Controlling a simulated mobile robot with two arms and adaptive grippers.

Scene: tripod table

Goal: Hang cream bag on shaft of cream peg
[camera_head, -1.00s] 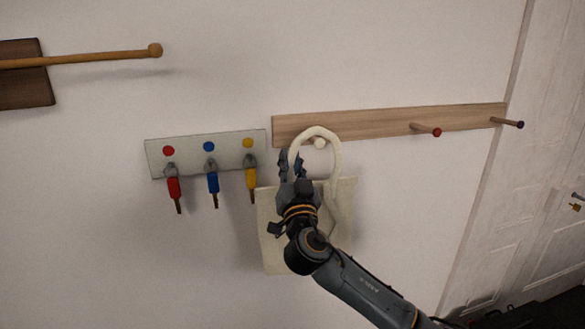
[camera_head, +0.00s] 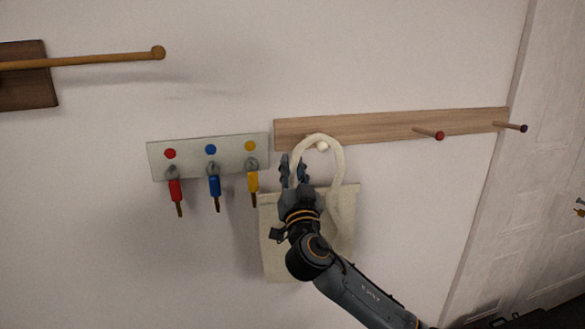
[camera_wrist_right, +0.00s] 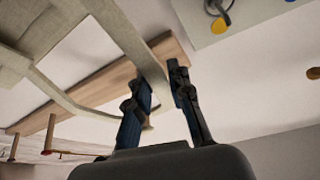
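The cream bag (camera_head: 272,262) hangs upright against the wall below the wooden rail, its handle loop arching over the pale cream peg (camera_head: 322,146). The peg's tip shows inside the loop, just under its top. I cannot tell whether the handle touches the shaft. My right gripper (camera_head: 292,164) is at the left side of the handle, in front of the bag's upper part. In the right wrist view, the fingers (camera_wrist_right: 160,80) close in on the strap of the bag (camera_wrist_right: 125,35) between their tips. The arm hides part of the bag. My left gripper is out of view.
The wooden rail (camera_head: 385,127) also carries a red peg (camera_head: 438,135) and a purple peg (camera_head: 522,128) to the right. A grey key plate (camera_head: 228,151) with red, blue and yellow keys hangs close to the left. A wooden rod (camera_head: 110,58) sticks out at upper left.

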